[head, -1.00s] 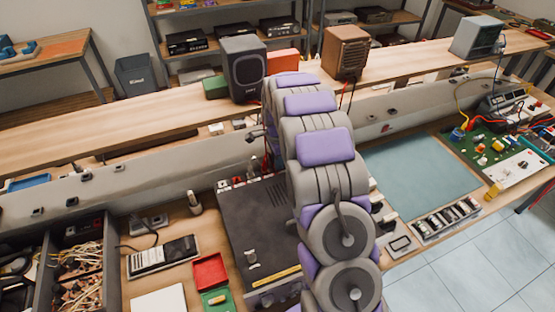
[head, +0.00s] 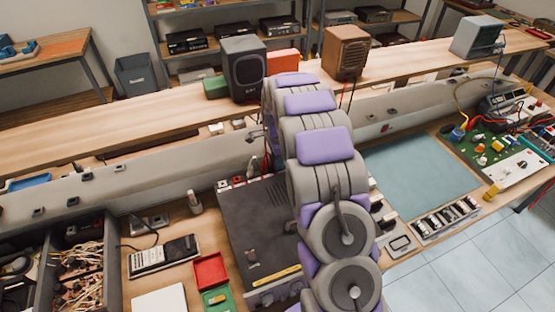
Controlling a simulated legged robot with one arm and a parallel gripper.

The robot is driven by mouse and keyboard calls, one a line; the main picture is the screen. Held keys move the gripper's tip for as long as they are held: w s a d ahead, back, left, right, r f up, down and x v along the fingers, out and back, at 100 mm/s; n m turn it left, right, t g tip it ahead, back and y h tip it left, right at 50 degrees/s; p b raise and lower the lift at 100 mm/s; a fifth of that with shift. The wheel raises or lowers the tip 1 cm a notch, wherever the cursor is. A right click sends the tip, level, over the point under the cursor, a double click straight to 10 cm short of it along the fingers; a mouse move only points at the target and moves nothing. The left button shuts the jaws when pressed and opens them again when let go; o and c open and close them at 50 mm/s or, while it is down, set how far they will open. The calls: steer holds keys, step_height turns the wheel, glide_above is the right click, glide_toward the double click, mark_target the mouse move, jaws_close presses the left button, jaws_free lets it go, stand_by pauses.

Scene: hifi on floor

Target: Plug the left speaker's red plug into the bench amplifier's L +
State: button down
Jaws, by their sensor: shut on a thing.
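The left speaker (head: 243,70), a grey box with a dark round cone, stands on the raised shelf. The bench amplifier (head: 250,225) is a flat dark box on the bench below, partly covered by my arm. Red and pale terminals (head: 230,183) show along its back edge; their labels are too small to read. My gripper (head: 257,136) shows only as a small dark part at the left edge of my arm, above the amplifier's back edge. It is shut; its fingertips and most of the red plug are hidden. A bit of red (head: 254,164) shows just below it.
A brown speaker (head: 346,52) stands right of the grey one. A red tray (head: 209,271), a meter (head: 163,256) and a cable bin (head: 77,270) lie left of the amplifier. A bare mat (head: 420,172) and a green circuit board (head: 490,150) lie right.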

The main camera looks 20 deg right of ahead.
stand_by(0.3)
steer(key=c, duration=0.9)
jaws_free()
step_height(320, 180, up, 22)
steer(key=p, duration=0.5)
steer(key=shift+w+r, duration=0.1)
stand_by(0.5)
